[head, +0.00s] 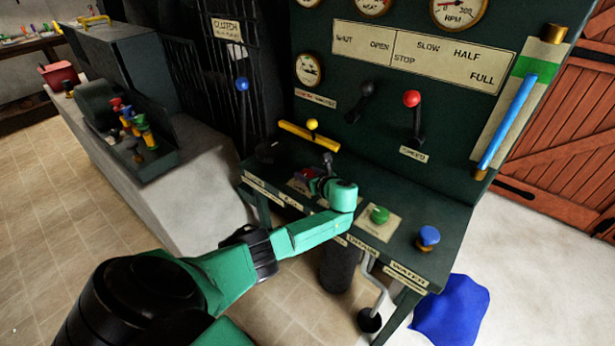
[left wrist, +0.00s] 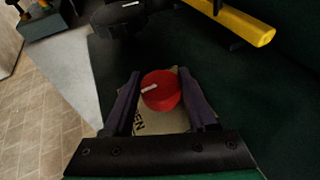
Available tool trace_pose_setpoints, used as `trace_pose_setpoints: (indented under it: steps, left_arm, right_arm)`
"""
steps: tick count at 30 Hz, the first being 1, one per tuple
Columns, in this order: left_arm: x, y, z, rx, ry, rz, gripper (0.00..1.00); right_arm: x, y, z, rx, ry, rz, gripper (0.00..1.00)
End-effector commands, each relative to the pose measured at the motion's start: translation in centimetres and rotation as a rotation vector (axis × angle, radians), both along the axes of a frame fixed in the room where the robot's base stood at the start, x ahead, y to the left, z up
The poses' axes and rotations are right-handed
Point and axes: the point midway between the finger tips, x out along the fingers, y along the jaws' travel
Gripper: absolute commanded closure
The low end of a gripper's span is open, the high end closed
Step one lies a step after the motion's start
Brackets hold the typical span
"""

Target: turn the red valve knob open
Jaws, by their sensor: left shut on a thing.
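The red valve knob (left wrist: 162,92) is round with a short white mark on its top. It sits over a pale plate with dark lettering, partly hidden. My left gripper (left wrist: 161,95) has one finger on each side of the knob and is shut on it. In the head view the left gripper (head: 309,178) reaches down to the desk of the green control panel, and only a little of the knob's red shows there. The white mark points to the left in the wrist view. My right gripper is not in view.
A black round knob (head: 268,152) and a yellow bar (head: 309,137) lie close behind the left gripper. A green button (head: 380,215) and a blue knob (head: 428,237) stand to its right. A red-topped lever (head: 414,115) rises on the upright panel (head: 450,120).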

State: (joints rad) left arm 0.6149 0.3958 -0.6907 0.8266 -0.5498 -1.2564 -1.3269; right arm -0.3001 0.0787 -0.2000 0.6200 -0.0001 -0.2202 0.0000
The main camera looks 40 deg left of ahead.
Motion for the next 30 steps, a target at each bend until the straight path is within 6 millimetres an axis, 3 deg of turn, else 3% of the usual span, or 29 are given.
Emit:
trace_pose_setpoints:
  steps: [17,18,20,30]
  left_arm:
    - [-0.05,0.02,-0.06,-0.002,0.001,0.039,0.98]
    - [-0.05,0.01,-0.07,-0.002,0.001,0.039,0.35]
    - [-0.04,0.02,-0.07,-0.002,0.001,0.039,0.13]
    - [-0.06,-0.11,0.07,-0.001,0.000,0.038,0.13]
  right_arm:
    - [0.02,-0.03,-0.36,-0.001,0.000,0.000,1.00]
    - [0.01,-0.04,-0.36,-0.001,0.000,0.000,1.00]
    - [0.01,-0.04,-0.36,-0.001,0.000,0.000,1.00]
    - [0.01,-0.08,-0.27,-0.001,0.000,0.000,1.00]
